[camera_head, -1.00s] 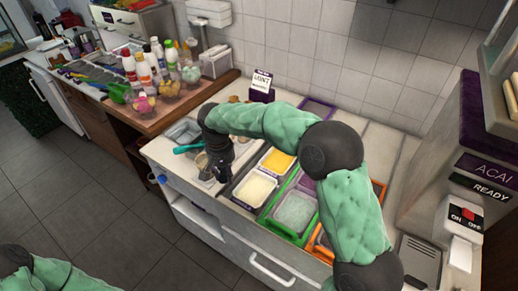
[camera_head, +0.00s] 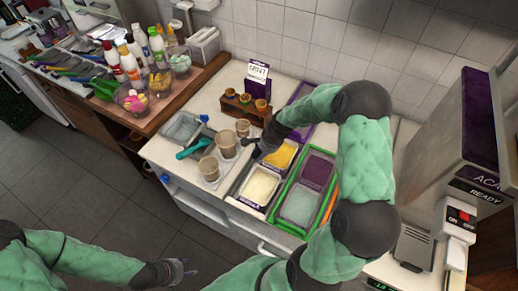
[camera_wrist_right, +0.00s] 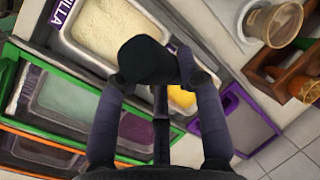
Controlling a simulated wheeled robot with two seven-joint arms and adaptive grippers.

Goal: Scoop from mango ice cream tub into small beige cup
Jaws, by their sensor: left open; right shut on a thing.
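The yellow mango tub (camera_head: 284,155) sits behind the vanilla tub (camera_head: 261,186) in the counter. My right gripper (camera_head: 262,148) is beside the mango tub's left edge, shut on a dark scoop-like tool. In the right wrist view the dark tool (camera_wrist_right: 145,60) sits between the fingers and partly hides the yellow mango (camera_wrist_right: 181,96). Beige cups stand left of the tubs: a front cup (camera_head: 208,168), a middle cup (camera_head: 226,146) and a smaller back cup (camera_head: 243,128). Their contents are unclear. My left gripper (camera_head: 178,270) is open and empty, low over the floor.
A wooden stand (camera_head: 244,110) with little cups is behind the beige cups. A grey bin (camera_head: 181,128) and a turquoise-handled tool (camera_head: 193,150) lie left. A green-framed double tub (camera_head: 303,190) is right of the mango. Bottles (camera_head: 128,65) crowd the left counter.

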